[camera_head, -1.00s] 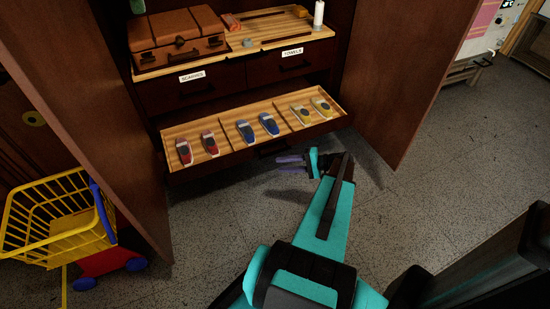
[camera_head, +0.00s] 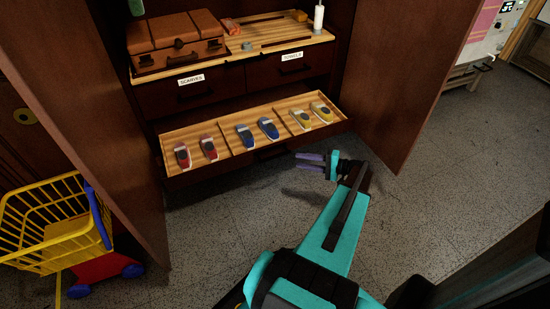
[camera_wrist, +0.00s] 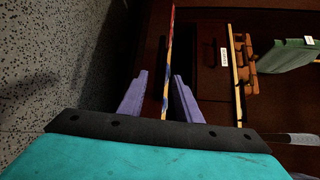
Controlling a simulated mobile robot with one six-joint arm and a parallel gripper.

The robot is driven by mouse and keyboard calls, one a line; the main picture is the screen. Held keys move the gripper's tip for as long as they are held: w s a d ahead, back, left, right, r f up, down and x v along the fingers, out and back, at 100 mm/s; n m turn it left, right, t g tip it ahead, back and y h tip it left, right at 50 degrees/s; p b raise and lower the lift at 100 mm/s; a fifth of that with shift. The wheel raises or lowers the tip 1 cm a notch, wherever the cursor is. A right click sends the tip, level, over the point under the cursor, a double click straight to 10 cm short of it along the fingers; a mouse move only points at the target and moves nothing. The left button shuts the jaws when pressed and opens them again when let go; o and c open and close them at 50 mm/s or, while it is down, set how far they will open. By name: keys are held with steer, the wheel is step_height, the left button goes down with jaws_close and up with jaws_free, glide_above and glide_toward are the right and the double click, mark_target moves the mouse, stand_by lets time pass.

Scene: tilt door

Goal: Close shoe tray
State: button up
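The shoe tray (camera_head: 224,152) is pulled out from the bottom of the dark cabinet. It holds red, blue and yellow pairs of shoes in three compartments. My gripper (camera_head: 298,161) is low in front of the tray's right part, with its purple fingers pointing left in the head view. In the wrist view, my gripper (camera_wrist: 160,75) has its fingers apart, and the tray's edge (camera_wrist: 168,60) shows as a thin strip between them. I see no clear contact with the tray, and the exact gap cannot be told.
Cabinet doors stand open on the left (camera_head: 100,110) and right (camera_head: 408,75). Above the tray are closed drawers labelled SCARVES (camera_head: 191,80) and TOWELS (camera_head: 292,56). A brown case (camera_head: 175,38) sits on top. A yellow toy cart (camera_head: 50,225) stands at left. Floor before the tray is clear.

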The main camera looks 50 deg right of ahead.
mark_target(277, 157)
steer(key=b+x, duration=0.3)
steer(key=x, duration=1)
jaws_close()
